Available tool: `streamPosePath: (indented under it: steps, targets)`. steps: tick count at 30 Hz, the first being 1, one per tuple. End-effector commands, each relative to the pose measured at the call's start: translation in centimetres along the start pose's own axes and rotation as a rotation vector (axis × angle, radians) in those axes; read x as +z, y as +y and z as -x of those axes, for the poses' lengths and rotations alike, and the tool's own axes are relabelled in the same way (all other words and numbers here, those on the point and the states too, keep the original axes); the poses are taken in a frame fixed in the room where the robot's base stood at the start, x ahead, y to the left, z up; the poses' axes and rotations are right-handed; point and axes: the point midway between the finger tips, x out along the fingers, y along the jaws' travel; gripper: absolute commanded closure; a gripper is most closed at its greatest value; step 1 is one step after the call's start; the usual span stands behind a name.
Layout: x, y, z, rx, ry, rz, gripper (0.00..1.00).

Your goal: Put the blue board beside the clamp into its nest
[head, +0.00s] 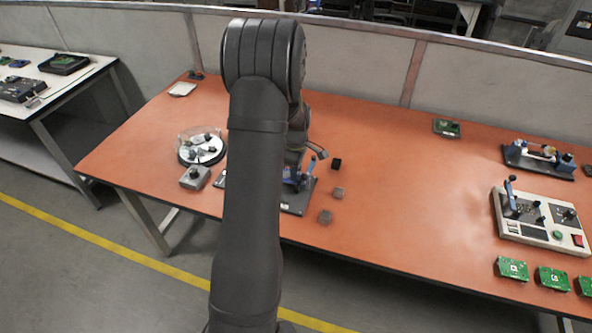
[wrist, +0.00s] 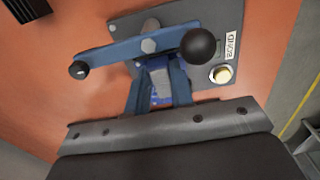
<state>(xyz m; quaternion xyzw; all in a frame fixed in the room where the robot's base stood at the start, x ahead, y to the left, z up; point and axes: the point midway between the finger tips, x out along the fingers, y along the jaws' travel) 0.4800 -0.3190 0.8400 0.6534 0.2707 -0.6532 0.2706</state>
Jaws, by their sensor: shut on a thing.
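In the wrist view my gripper (wrist: 159,82) is shut, with a small blue piece with a pale patch, apparently the blue board (wrist: 160,93), between its fingers. Only part of the board shows. The clamp (wrist: 125,45) is just past the fingertips, with a blue lever, a bolt, a small black knob and a large black ball. It stands on a grey plate (wrist: 208,22) marked BOND, with a pale round button. The nest is not clearly visible.
Small dark and grey blocks (head: 325,217) lie right of the plate. A round tray (head: 185,160) and a grey box (head: 195,178) are at left. A control box (head: 515,228), another fixture (head: 540,160) and green boards (head: 512,268) are at right. The orange table's middle (head: 415,190) is clear.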

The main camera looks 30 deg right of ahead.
Motion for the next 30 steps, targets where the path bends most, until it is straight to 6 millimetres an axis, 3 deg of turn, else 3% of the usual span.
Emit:
streamPosePath:
  steps: [30]
  targets:
    - [0.0,0.0,-0.8,0.0,0.0,0.0,0.95]
